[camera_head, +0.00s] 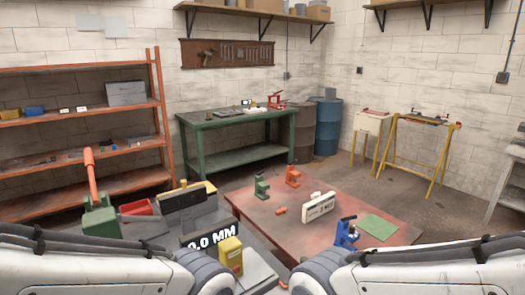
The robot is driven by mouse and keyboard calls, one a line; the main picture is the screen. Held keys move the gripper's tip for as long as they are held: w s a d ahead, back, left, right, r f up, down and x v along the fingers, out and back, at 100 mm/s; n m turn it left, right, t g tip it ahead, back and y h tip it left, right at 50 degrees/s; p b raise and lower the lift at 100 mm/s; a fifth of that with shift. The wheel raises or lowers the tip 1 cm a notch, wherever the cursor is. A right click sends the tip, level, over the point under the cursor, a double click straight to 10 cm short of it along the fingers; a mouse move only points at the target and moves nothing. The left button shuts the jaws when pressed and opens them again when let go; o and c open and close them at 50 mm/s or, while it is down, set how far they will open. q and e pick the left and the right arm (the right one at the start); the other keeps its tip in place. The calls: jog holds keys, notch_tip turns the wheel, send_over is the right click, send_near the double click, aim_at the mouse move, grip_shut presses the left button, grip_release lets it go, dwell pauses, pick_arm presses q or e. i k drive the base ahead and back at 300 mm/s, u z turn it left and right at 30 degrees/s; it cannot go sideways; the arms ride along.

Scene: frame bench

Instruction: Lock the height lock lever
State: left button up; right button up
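An orange lever (91,177) stands nearly upright, leaning slightly left, on a green block (101,217) at the left of the near bench. It is the clearest lever in view, but I cannot tell whether it is the height lock lever or whether it is locked. A display reading "0.0 MM" (210,241) is beside a yellow block (230,255) on the near bench. My two white arms cross the bottom of the view. Both grippers are out of view, so their position relative to the lever is hidden.
A grey fixture with a yellow-topped dark plate (184,197) and a red bin (136,207) are near the lever. A red table (262,226) holds green, orange and blue tools, a white "0 MET"-like labelled block (319,207) and a green mat (377,227). Orange shelves (75,185) stand at left.

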aim_at(284, 283)
jog(key=z, duration=0.3)
jog(key=k, duration=0.6)
jog(key=z, duration=0.45)
jog(key=i, duration=1.45)
jog(key=u, duration=0.65)
